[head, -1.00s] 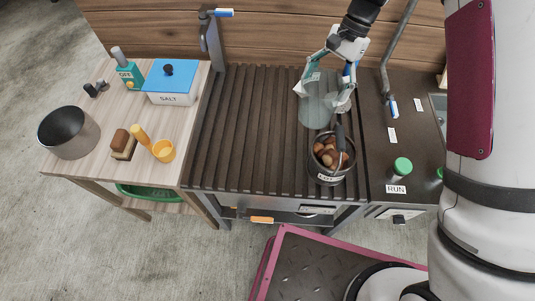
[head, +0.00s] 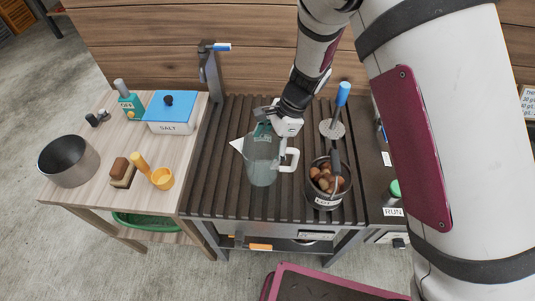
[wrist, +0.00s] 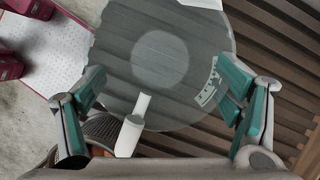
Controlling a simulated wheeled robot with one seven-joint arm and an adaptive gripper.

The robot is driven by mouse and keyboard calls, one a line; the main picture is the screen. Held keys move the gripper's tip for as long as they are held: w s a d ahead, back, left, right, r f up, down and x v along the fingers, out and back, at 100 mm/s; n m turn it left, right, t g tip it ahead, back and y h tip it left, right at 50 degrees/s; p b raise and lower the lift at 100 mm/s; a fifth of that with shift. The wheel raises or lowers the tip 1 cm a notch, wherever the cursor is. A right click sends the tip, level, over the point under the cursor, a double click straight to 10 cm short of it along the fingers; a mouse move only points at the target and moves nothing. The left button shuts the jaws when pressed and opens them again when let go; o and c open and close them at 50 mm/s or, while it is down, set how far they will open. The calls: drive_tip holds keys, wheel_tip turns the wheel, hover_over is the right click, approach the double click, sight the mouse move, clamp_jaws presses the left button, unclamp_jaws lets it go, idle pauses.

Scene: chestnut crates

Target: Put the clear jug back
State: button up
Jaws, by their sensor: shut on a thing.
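The clear jug (head: 263,165) has a white handle on its right and a pale spout on its left. It is upright over the slatted top, left of the pot of chestnuts; I cannot tell whether its base touches the slats. My gripper (head: 268,129) is shut on the jug near its rim, from above. In the wrist view the round jug (wrist: 160,62) lies between the teal finger pads of my gripper (wrist: 160,100), with the white handle at the lower middle.
The slatted top (head: 215,180) is bare on the left.

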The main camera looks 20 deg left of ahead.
sight(268, 154)
drive_tip(key=shift+f, duration=1.6)
drive_tip(key=o, duration=1.8)
drive_tip(key=shift+o, duration=0.2)
drive_tip(key=b+v, duration=0.1)
drive_tip(key=v, duration=1.1)
